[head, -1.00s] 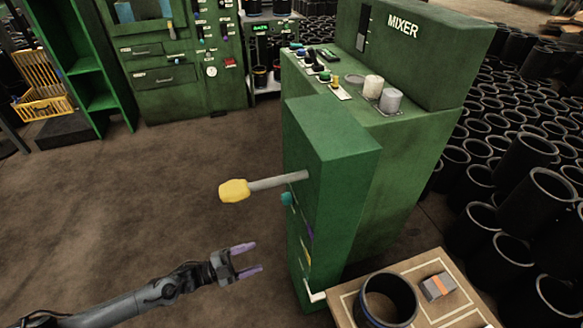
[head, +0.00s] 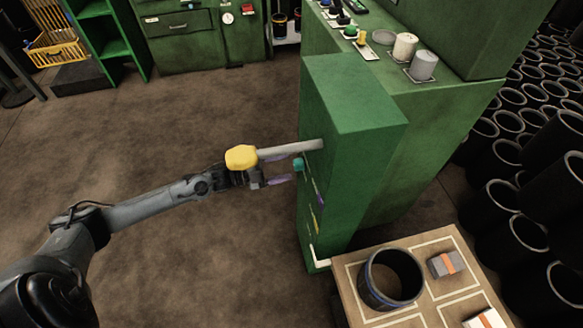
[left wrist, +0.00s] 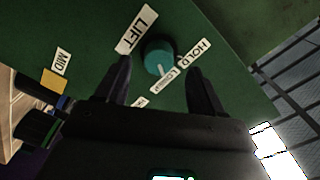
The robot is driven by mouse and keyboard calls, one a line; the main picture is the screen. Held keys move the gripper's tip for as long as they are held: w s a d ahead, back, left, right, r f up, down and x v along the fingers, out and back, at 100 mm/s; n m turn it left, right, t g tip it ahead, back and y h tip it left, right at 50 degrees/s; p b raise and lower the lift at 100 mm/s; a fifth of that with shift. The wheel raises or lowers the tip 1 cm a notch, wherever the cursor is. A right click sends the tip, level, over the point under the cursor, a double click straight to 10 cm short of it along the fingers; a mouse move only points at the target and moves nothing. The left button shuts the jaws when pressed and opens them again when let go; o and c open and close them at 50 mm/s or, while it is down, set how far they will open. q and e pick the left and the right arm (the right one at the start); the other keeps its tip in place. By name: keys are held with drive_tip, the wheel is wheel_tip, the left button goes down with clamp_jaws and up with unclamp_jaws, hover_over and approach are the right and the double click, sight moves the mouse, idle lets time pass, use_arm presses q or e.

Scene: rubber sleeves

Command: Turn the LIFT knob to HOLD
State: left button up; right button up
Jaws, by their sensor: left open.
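The LIFT knob is teal and round, with a pale pointer line. It shows on the green panel in the left wrist view (left wrist: 158,54) and on the cabinet's left face in the head view (head: 298,165). The LIFT label (left wrist: 138,31) is at its upper left and the HOLD label (left wrist: 194,54) at its right. A third label (left wrist: 165,79) is below it, and the pointer line runs toward that label. My left gripper (head: 284,168) is open in front of the knob, its fingers on either side in the wrist view, with no clear contact. My right gripper is not in view.
A grey lever with a yellow grip (head: 241,157) juts from the cabinet (head: 352,95), just above my left gripper. A wooden board (head: 345,273) with a black sleeve (head: 368,290) stands at lower right.

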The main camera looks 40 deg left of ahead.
sight(298, 164)
use_arm(q)
drive_tip(key=shift+b+x, duration=0.45)
drive_tip(key=shift+x, duration=1.25)
drive_tip(key=shift+d, duration=0.1)
drive_tip(key=c, duration=1.1)
drive_tip(key=shift+o, duration=0.2)
drive_tip(key=shift+f+n+p, duration=0.1)
drive_tip(key=shift+n+p, duration=4.35)
drive_tip(key=shift+n, duration=1.55)
